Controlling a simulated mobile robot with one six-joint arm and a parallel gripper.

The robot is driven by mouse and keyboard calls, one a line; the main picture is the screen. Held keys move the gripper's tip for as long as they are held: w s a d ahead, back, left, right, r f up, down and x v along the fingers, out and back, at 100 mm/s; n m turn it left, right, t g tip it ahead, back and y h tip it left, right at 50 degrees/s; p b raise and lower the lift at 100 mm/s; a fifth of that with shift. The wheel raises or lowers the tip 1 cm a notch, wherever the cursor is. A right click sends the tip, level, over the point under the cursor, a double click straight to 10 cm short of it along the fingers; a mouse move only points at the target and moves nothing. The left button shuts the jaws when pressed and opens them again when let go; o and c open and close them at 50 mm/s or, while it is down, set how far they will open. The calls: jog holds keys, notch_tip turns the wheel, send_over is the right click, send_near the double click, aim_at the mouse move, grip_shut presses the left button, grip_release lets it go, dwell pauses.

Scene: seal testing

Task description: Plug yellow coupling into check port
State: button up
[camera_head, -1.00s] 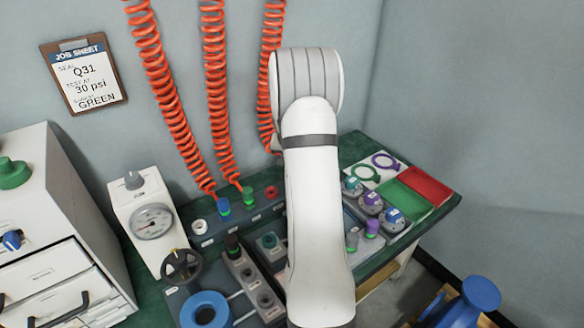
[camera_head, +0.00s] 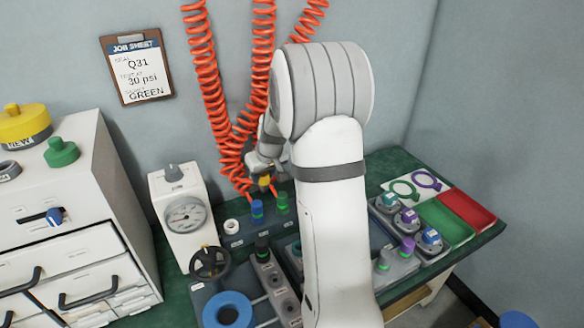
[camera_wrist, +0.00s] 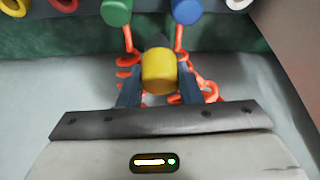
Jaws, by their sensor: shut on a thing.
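My gripper (camera_head: 266,166) is shut on the yellow coupling (camera_head: 264,182), which hangs on a coiled orange hose above the back rail, close to the wall. In the wrist view the yellow coupling (camera_wrist: 159,72) sits between the two fingers of my gripper (camera_wrist: 158,90). The blue coupling (camera_head: 257,210) and green coupling (camera_head: 281,201) stand upright on the rail; they also show at the top of the wrist view, blue (camera_wrist: 187,10) and green (camera_wrist: 116,10). I cannot tell which opening is the check port.
The rail has a white-ringed port (camera_head: 231,226); red-ringed (camera_wrist: 63,3) and yellow-ringed (camera_wrist: 12,6) ports show in the wrist view. A gauge box (camera_head: 165,191), handwheel (camera_head: 209,262) and port block (camera_head: 275,285) stand nearby. Orange hoses (camera_head: 207,80) hang close to my gripper. My arm hides the bench middle.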

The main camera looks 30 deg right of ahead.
jog(key=s+a+n+y+b, duration=0.15)
jog(key=a+n, duration=0.45)
jog(key=a, duration=0.6)
jog(key=shift+g+y, duration=0.35)
jog(key=shift+g, duration=0.15)
jog(key=shift+s+a+f+b, duration=0.15)
jog(key=shift+f+b, duration=0.55)
jog(key=shift+f, duration=0.75)
jog(key=shift+s+f+b, duration=0.1)
jog(key=shift+f+b, duration=0.6)
jog(key=shift+f, duration=0.75)
jog(key=shift+b, duration=0.6)
jog(key=shift+f+b, duration=1.45)
jog(key=shift+b, duration=0.2)
jog(key=o, duration=1.1)
jog(key=shift+r, duration=0.1)
jog(key=p+v, duration=0.1)
jog(key=v, duration=0.6)
jog(key=shift+s+r+p, duration=0.2)
jog(key=shift+r+p, duration=0.1)
jog(key=shift+p, duration=0.05)
